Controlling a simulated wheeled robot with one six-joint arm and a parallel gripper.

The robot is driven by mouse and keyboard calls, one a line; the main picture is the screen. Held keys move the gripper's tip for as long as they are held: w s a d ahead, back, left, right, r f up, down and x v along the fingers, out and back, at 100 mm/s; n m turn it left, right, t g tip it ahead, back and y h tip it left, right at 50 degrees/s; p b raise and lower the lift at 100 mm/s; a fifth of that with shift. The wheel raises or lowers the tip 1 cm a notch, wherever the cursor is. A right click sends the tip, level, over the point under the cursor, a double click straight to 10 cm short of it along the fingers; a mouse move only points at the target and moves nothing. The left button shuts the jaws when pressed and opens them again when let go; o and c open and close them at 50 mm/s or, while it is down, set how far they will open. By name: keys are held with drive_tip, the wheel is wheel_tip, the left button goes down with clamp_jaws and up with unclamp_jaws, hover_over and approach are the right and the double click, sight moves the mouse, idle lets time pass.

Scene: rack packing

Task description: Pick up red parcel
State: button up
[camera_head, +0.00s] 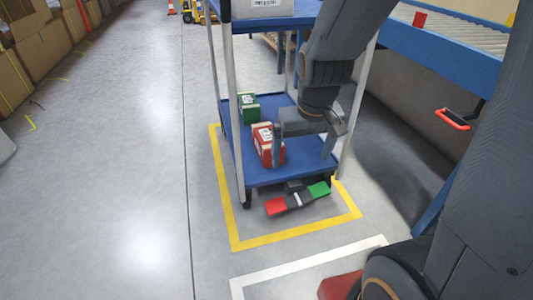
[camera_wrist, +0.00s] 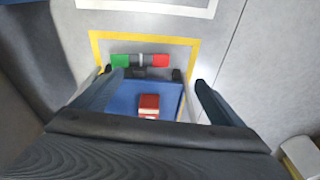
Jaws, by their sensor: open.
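The red parcel (camera_head: 268,145) is a small box with a white label. It stands on the blue lower shelf (camera_head: 240,158) of a cart, near the front edge. It also shows in the wrist view (camera_wrist: 149,104), between my fingers in the picture. My gripper (camera_head: 309,143) is open and empty, its fingers spread wide. In the head view it is just right of the parcel, and one finger overlaps the parcel's right side in the picture. I cannot tell whether they touch.
A green parcel (camera_head: 248,107) stands behind the red one on the same shelf. The cart has a blue upper shelf (camera_head: 262,24) with a white box (camera_head: 262,7), and light posts (camera_head: 232,105). A red and green bar (camera_head: 298,200) is at the cart's front. Open floor (camera_head: 120,190) lies left.

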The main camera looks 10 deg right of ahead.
drive_tip(key=w+f+b, duration=0.5)
drive_tip(key=w+f, duration=0.3)
drive_tip(key=w, duration=0.4)
drive_tip(key=n+t, duration=0.1)
drive_tip(key=t, duration=0.1)
approach(267, 135)
drive_tip(key=x, duration=0.6)
drive_tip(key=shift+w+f, duration=0.15)
drive_tip(key=shift+w, duration=0.05)
drive_tip(key=shift+b+x, duration=2.75)
drive_tip(key=shift+x, duration=1.25)
drive_tip(key=c, duration=1.5)
drive_tip(key=shift+r, duration=0.2)
drive_tip(key=shift+c, duration=0.2)
